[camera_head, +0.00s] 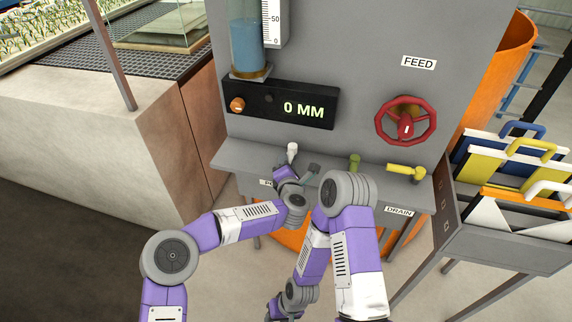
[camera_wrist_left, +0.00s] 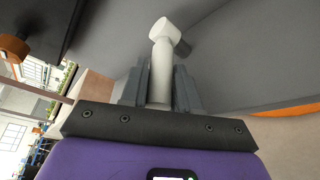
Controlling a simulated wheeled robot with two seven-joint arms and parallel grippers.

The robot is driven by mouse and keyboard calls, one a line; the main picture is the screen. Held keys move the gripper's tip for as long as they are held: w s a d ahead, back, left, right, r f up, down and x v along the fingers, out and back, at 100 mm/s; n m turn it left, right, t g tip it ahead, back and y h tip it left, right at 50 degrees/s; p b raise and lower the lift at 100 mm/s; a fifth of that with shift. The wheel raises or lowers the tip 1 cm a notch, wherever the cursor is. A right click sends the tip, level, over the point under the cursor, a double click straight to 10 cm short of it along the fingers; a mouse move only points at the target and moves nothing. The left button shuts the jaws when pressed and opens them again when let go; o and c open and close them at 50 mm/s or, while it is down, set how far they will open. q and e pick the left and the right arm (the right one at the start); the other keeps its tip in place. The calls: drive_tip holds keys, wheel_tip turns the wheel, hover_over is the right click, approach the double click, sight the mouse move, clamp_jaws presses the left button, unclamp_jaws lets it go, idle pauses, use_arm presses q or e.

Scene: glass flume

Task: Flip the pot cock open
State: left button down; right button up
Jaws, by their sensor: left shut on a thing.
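A white cock (camera_head: 292,150) stands upright on the grey ledge, above a partly hidden label that seems to begin "PO" (camera_head: 266,183). In the left wrist view its white handle (camera_wrist_left: 162,50) rises between the two fingers, with a short side piece at its top. My left gripper (camera_head: 287,171) is shut on this handle, with a finger on each side; the fingers also show in the left wrist view (camera_wrist_left: 161,85).
A green cock (camera_head: 354,162) and a yellow cock (camera_head: 404,170) stand further right on the ledge, the latter above the DRAIN label (camera_head: 399,211). A red FEED wheel (camera_head: 405,122) and a 0 MM display (camera_head: 283,105) are on the panel above. A rack (camera_head: 500,235) stands right.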

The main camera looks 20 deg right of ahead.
use_arm(q)
drive_tip(key=c, duration=0.9)
unclamp_jaws()
drive_tip(key=shift+d, duration=0.1)
drive_tip(key=r+p, duration=0.1)
drive_tip(key=r, duration=0.4)
drive_tip(key=r+p, duration=0.1)
drive_tip(key=r, duration=0.3)
drive_tip(key=shift+s+r, duration=0.2)
drive_tip(key=shift+r, duration=0.2)
drive_tip(key=shift+w+r+p, duration=0.1)
drive_tip(key=shift+r+p, duration=0.1)
drive_tip(key=shift+p, duration=0.15)
drive_tip(key=shift+w, duration=0.1)
use_arm(e)
wheel_tip(320, 180, up, 3)
drive_tip(key=shift+f, duration=0.2)
